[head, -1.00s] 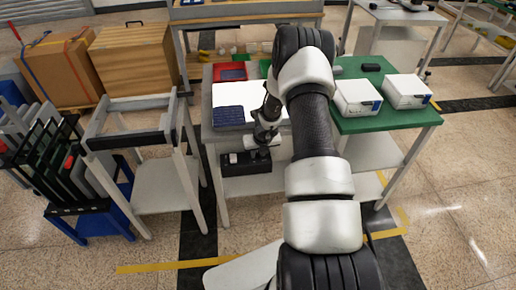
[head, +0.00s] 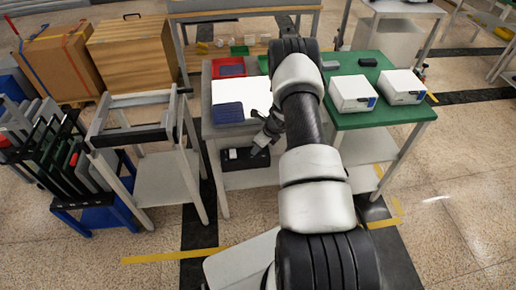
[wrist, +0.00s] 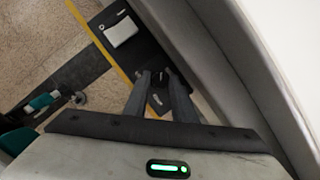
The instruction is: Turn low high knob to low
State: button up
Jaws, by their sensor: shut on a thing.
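A black control box (head: 232,165) sits under the front edge of the grey-topped table, with a white panel (wrist: 121,32) on its face. In the wrist view a small dark round knob (wrist: 160,77) shows on the box, with a small light label mark below it. My gripper (wrist: 158,80) has one finger on each side of the knob and is shut on it. In the head view my gripper (head: 258,146) is tilted at the box's right part and hides some of it. The knob cannot be made out there, and its low or high marking is unreadable.
The table (head: 212,128) holds a white sheet, a blue pad (head: 228,113) and a red tray (head: 229,68). A green-topped table (head: 405,116) with two white boxes stands at right. A grey frame stand (head: 133,132) is left. Floor in front is open.

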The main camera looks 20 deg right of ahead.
jog(key=shift+w+n+y+b, duration=0.1)
jog(key=shift+n+y+b, duration=0.2)
jog(key=shift+n+b, duration=0.6)
jog(key=o, duration=1)
jog(key=shift+w+d+r, duration=0.1)
jog(key=shift+r+p, duration=0.1)
jog(key=shift+p, duration=0.2)
